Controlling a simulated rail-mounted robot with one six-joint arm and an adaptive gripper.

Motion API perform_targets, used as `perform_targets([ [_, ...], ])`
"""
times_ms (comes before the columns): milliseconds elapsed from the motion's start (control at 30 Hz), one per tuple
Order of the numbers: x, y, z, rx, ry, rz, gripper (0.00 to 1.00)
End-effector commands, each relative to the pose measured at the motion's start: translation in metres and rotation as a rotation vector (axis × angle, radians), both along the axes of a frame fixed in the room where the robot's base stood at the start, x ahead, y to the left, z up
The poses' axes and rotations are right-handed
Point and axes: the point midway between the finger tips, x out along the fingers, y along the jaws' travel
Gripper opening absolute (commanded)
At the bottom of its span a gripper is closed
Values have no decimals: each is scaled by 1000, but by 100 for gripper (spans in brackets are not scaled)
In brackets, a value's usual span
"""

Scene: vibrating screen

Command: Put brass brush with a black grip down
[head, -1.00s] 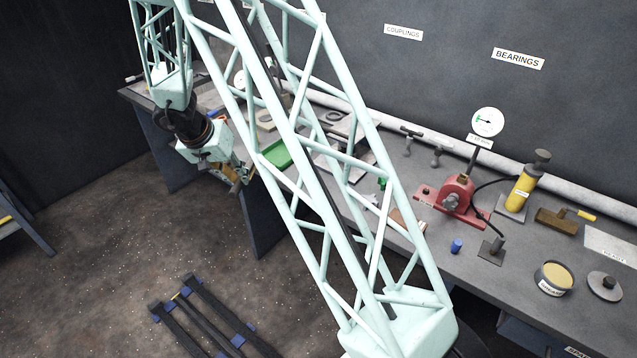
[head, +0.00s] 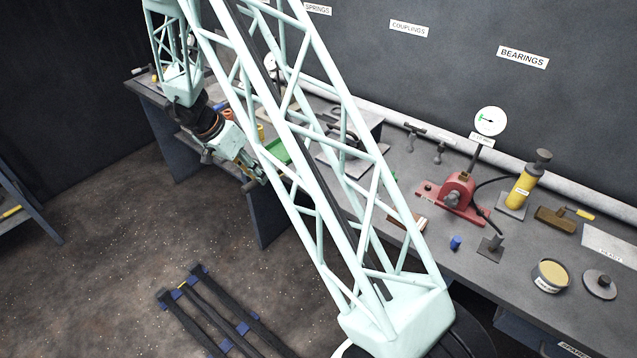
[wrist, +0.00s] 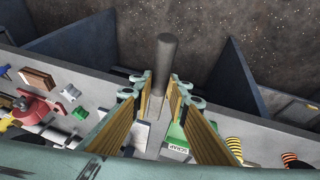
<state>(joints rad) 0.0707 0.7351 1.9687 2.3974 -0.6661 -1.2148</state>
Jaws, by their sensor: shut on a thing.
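My gripper (head: 252,175) is at the front edge of the bench, left of centre in the head view. In the wrist view my gripper (wrist: 162,98) is shut on the brush, whose dark cylindrical grip (wrist: 166,58) sticks out beyond the fingertips. The grip extends past the bench edge over the floor in that picture. The brass part of the brush cannot be made out. A green tray marked SCRAP (wrist: 177,154) lies on the bench, close to the right finger in the wrist view.
In the wrist view, striped cylinders (wrist: 292,160) stand right of the tray. A dark rack (head: 215,310) lies on the floor, with open floor around it.

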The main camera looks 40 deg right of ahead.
Motion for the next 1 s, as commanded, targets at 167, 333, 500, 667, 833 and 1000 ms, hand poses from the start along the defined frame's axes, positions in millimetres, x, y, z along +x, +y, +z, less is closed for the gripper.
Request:
perform_targets([
  [167, -7, -10, -1, 0, 0, 0, 4],
  [333, -21, -29, -4, 0, 1, 0, 4],
  [500, -37, -51, -6, 0, 0, -1, 4],
  [667, -52, -71, -9, 0, 0, -1, 4],
  [833, -66, -91, -12, 0, 0, -1, 4],
  [1000, -79, -108, -13, 0, 0, -1, 4],
])
